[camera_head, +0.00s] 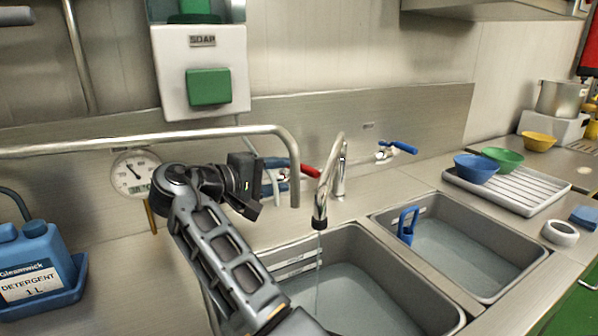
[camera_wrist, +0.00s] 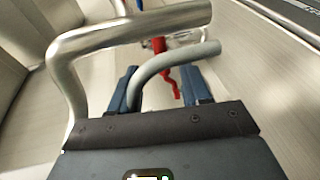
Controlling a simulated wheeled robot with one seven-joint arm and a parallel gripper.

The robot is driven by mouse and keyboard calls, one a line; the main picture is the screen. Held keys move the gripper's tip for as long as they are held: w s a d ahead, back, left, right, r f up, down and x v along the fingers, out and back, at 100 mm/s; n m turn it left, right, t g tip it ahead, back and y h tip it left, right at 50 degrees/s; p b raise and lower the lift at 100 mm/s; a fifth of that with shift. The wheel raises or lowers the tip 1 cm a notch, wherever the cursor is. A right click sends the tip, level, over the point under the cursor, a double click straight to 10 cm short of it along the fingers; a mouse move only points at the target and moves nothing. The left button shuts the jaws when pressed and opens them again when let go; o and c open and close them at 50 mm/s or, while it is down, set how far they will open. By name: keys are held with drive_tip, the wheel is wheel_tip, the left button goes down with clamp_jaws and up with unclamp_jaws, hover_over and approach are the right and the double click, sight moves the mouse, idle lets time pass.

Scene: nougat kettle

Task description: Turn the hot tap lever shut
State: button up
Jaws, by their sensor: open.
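The red hot tap lever (camera_head: 310,171) sticks out to the left of the chrome spout (camera_head: 335,178) in the head view. A thin stream runs from the spout into the left basin (camera_head: 350,300). My gripper (camera_head: 280,175) is just left of the lever, its blue fingers partly hidden behind a metal rail. In the wrist view my gripper (camera_wrist: 158,76) is open, and the red lever (camera_wrist: 166,70) shows ahead between the fingers. I cannot tell whether either finger touches it. The lever's base is partly hidden by the rail and a grey hose.
A blue tap lever (camera_head: 404,147) is further right. A blue detergent holder (camera_head: 45,300) stands left.

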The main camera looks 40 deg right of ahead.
sight(306, 172)
drive_tip(key=d, duration=0.2)
drive_tip(key=d+f, duration=0.1)
drive_tip(key=d, duration=0.2)
drive_tip(key=d+p, duration=0.1)
drive_tip(key=d, duration=0.1)
drive_tip(key=shift+s+d+f, duration=0.1)
drive_tip(key=shift+d+f, duration=0.05)
drive_tip(key=shift+f, duration=0.1)
drive_tip(key=shift+c, duration=0.2)
clamp_jaws()
